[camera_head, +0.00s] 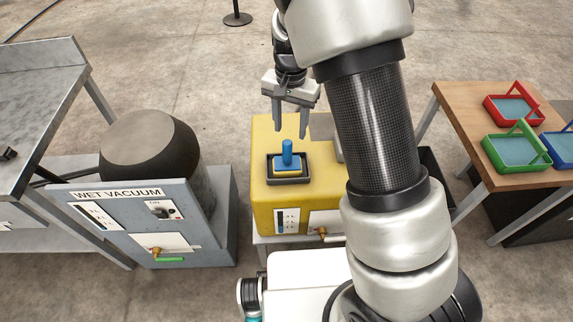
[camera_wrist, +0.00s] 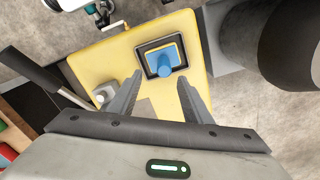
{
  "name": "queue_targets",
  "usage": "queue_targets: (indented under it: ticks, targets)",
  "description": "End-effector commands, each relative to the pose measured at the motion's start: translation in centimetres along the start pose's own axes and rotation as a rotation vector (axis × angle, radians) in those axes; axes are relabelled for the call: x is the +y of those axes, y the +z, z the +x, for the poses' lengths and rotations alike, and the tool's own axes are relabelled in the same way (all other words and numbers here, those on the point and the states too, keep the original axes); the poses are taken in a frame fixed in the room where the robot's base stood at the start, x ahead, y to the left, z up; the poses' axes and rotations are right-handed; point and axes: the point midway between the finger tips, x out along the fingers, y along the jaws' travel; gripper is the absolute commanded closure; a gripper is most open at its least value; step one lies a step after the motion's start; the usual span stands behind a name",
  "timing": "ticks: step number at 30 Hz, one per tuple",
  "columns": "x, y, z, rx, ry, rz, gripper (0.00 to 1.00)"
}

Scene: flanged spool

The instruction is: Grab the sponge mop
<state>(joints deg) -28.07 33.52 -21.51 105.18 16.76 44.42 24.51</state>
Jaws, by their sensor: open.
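The sponge mop (camera_head: 287,155) has an upright blue handle and a blue and yellow base. It sits in a dark square tray (camera_head: 271,180) on top of a yellow cabinet (camera_head: 261,205). My gripper (camera_head: 290,135) is open and empty, pointing down above the cabinet, with its fingertips close to the handle's height in the head view. In the wrist view the mop (camera_wrist: 165,66) lies ahead of and between the two spread fingers of my gripper (camera_wrist: 158,80), and nothing is held. Whether a finger touches the handle cannot be told, but they look apart.
A grey wet vacuum unit (camera_head: 215,235) with a dark drum (camera_head: 150,155) stands left of the yellow cabinet. A grey metal table (camera_head: 40,75) is at far left. A wooden table (camera_head: 460,110) with red, green and blue carriers stands at right. My arm hides the cabinet's right side.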

Motion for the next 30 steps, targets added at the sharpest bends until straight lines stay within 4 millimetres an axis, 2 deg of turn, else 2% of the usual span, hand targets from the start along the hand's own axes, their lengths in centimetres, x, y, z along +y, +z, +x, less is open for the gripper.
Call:
queue_targets:
  ticks: [1,4,14,22,25,30]
  targets:
    - [0.1,0.1,1.4,-0.004,0.003,0.002,0.55]
    - [0.1,0.1,3.1,-0.003,0.002,0.001,0.55]
    - [-0.1,0.0,5.2,-0.001,0.001,0.0,0.55]
    - [-0.8,-0.2,9.1,-0.001,0.001,0.001,0.55]
    - [-0.8,-0.2,9.7,0.0,0.0,0.0,0.55]
    - [-0.8,-0.2,9.6,0.0,-0.001,0.0,0.55]
